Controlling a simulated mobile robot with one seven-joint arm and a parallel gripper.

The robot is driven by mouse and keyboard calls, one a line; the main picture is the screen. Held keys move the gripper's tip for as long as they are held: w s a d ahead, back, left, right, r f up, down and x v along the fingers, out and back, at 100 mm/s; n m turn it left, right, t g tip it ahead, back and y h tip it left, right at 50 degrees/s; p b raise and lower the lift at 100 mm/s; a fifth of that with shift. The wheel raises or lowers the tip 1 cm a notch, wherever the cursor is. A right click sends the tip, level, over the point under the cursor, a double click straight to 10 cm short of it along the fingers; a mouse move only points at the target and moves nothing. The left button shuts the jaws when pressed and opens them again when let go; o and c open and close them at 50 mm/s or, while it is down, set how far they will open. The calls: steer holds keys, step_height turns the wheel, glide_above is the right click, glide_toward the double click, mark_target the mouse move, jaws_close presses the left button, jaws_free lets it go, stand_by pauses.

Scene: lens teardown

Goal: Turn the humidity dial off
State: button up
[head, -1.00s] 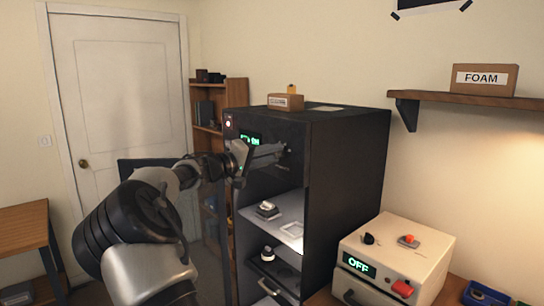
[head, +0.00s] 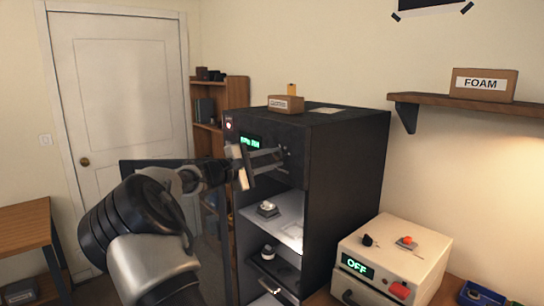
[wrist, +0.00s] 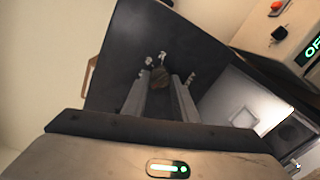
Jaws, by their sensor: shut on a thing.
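The humidity dial (wrist: 159,78) is a small round knob on the upper front panel (wrist: 128,52) of the tall black cabinet (head: 345,170). White marks surround it in the wrist view. My gripper (wrist: 163,84) is shut on the dial, with one finger on each side. In the head view my gripper (head: 283,157) reaches the panel from the left and hides most of the dial. Which mark the dial points at is too small to tell. A green display (head: 250,143) is lit left of the dial; its text is too small to read surely.
Below are open shelves with a lens part (head: 267,209). A cream box (head: 405,250) reading OFF stands at right. A small carton (head: 285,104) sits on top of the cabinet.

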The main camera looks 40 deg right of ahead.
steer(key=shift+n, duration=0.3)
stand_by(0.4)
steer(key=o, duration=1.1)
steer(key=shift+c, duration=0.2)
steer(key=s+a+b, duration=0.1)
steer(key=a+b, duration=0.1)
steer(key=a, duration=1.5)
steer(key=shift+s+a, duration=0.2)
